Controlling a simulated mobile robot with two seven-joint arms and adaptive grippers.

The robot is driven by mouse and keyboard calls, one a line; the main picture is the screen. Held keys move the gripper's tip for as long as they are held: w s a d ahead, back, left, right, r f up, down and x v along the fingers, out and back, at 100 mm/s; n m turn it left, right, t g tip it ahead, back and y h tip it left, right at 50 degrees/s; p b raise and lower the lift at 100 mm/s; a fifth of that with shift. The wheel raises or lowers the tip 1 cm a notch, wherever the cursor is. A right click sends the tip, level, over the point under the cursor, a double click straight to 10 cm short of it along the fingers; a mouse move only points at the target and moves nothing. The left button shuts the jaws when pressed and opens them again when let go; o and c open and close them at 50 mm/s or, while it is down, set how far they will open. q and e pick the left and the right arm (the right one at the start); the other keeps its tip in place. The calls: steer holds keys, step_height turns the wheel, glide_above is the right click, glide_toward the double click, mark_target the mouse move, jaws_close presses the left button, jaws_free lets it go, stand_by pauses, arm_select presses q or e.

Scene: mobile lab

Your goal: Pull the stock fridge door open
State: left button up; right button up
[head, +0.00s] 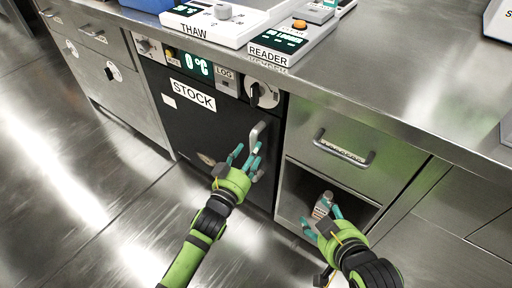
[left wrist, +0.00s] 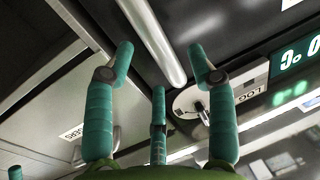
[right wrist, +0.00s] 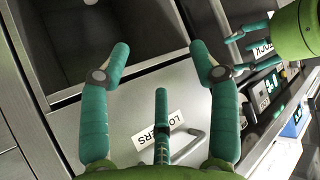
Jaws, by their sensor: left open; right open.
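The stock fridge (head: 180,125) is a dark cabinet under the counter with a white STOCK label (head: 192,95) and a 0 °C display. Its door looks shut. The pale vertical door handle (head: 258,135) is at the door's right side. My left gripper (head: 245,158) is open at the handle's lower part. In the left wrist view the handle bar (left wrist: 155,40) runs between the spread fingertips (left wrist: 163,52); contact cannot be told. My right gripper (head: 322,210) is open and empty in front of the open compartment right of the fridge; its fingers (right wrist: 158,60) are spread.
A steel drawer (head: 310,150) with a bar handle (head: 343,150) is right of the fridge, above an open compartment (head: 300,190). A dark knob (head: 264,94) is above the door handle. The THAW (head: 205,28) and READER (head: 285,45) devices stand on the counter. The floor left of the fridge is clear.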

arm_select(q)
steer(key=shift+b+x, duration=0.45)
steer(key=shift+x, duration=1.4)
arm_select(e)
steer(key=w+a+r+t+y, duration=0.1)
steer(key=w+a+r+t, duration=0.1)
steer(key=r, duration=0.4)
steer(key=shift+w+a+n+t+y, duration=0.35)
steer(key=shift+w+t, duration=0.35)
steer(key=shift+t, duration=0.3)
steer(key=shift+r, duration=0.1)
arm_select(q)
jaws_close()
